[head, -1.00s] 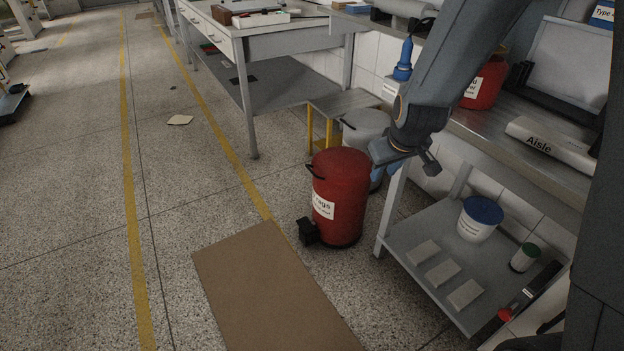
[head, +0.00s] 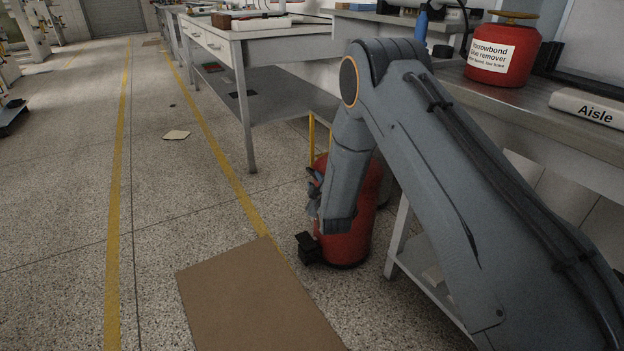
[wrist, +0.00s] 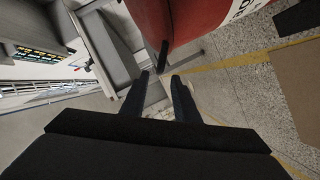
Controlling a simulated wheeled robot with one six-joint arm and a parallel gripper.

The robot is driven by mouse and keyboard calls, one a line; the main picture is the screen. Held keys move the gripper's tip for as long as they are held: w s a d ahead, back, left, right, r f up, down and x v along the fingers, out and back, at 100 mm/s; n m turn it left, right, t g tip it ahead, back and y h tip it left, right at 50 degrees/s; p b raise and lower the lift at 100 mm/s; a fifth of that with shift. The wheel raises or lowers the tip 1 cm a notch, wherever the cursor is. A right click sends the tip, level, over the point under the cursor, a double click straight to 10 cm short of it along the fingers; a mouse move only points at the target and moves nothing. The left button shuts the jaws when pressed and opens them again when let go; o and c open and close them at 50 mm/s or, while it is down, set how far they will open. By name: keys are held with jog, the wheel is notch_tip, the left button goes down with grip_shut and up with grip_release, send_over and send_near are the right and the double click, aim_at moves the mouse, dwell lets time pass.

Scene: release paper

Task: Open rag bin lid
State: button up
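The red rag bin (head: 357,242) stands upright on the floor in the head view, largely hidden behind my arm. It fills the top of the wrist view (wrist: 185,15). A short dark bar (wrist: 162,54), seemingly the lid handle, sticks out from the bin in the wrist view, just ahead of the gap between my fingertips. My gripper (wrist: 160,76) is open, its two fingers apart and nothing clearly between them. In the head view my gripper (head: 313,195) is partly hidden at the bin's left side. I cannot tell whether it touches. The lid's state is hidden.
A black block (head: 309,247) sits at the bin's lower left. A brown mat (head: 255,300) lies in front. A workbench (head: 555,120) with a red glue remover can (head: 503,53) stands at the right. The floor to the left is mostly open.

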aim_at(313, 176)
jog(key=b+x, duration=0.1)
jog(key=x, duration=0.6)
jog(key=shift+b, duration=0.4)
grip_shut()
